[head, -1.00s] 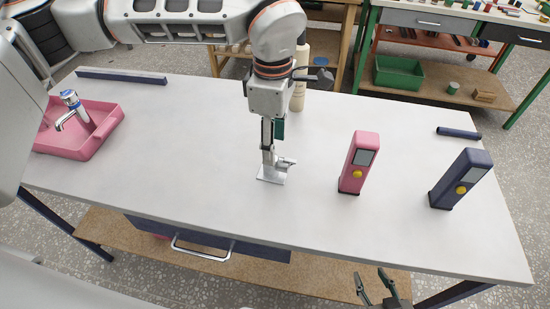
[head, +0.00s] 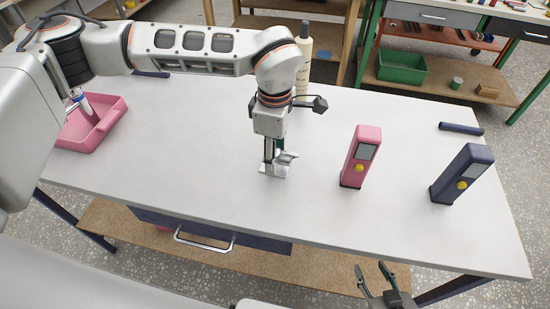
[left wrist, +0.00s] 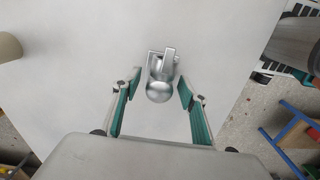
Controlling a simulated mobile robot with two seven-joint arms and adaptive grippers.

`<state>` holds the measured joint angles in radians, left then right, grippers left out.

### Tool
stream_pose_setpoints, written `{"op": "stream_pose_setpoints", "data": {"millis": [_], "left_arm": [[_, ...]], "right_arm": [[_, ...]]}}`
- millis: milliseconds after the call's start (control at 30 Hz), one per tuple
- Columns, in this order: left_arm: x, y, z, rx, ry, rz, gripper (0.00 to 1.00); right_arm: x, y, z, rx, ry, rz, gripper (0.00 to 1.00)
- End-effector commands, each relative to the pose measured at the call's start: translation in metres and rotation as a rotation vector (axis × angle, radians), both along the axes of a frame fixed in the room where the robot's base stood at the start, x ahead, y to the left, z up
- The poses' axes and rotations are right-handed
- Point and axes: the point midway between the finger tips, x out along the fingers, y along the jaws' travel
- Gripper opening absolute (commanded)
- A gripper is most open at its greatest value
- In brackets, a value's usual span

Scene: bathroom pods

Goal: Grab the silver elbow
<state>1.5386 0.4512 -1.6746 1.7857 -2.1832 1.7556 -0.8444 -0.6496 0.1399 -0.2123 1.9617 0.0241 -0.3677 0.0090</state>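The silver elbow (left wrist: 160,90) stands on the white table, shiny metal with a rounded end and a flat part. In the head view the elbow (head: 286,158) shows just right of my left gripper's fingers, partly hidden by them. My left gripper (head: 273,168) points down at the table from above. In the left wrist view my left gripper (left wrist: 162,88) is open, one finger on each side of the elbow, with small gaps visible. My right gripper (head: 375,282) is open and empty, in front of the table's near edge.
A pink device (head: 361,158) and a dark blue device (head: 462,175) stand to the right on the table (head: 180,170). A cream bottle (head: 303,65) stands behind my left gripper. A dark bar (head: 461,128) lies at the back right.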

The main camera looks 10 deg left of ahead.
Motion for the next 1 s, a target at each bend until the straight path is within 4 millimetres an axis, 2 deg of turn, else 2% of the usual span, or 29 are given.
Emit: {"op": "stream_pose_setpoints", "data": {"millis": [33, 133, 167, 467, 667, 867, 1000], "left_arm": [[0.000, 0.000, 0.000, 0.000, 0.000, 0.000, 0.27], [0.000, 0.000, 0.000, 0.000, 0.000, 0.000, 0.01], [0.000, 0.000, 0.000, 0.000, 0.000, 0.000, 0.00], [0.000, 0.000, 0.001, -0.001, -0.001, 0.000, 0.00], [0.001, 0.000, 0.013, 0.000, -0.003, 0.000, 0.00], [0.002, 0.000, 0.047, -0.001, -0.006, 0.000, 0.00], [0.002, 0.000, 0.085, -0.001, -0.007, 0.000, 0.00]], "right_arm": [[0.000, 0.000, 0.000, 0.000, 0.000, 0.000, 0.40], [0.000, 0.000, 0.000, 0.000, 0.000, 0.000, 0.40], [0.000, 0.000, 0.000, 0.000, 0.000, 0.000, 0.40], [0.000, 0.000, 0.000, 0.000, -0.001, 0.000, 0.40], [0.000, 0.000, 0.000, 0.000, -0.001, 0.000, 0.40], [0.000, 0.000, 0.000, 0.000, -0.001, 0.000, 0.40], [0.001, 0.000, 0.000, 0.000, -0.001, 0.000, 0.40]]}}
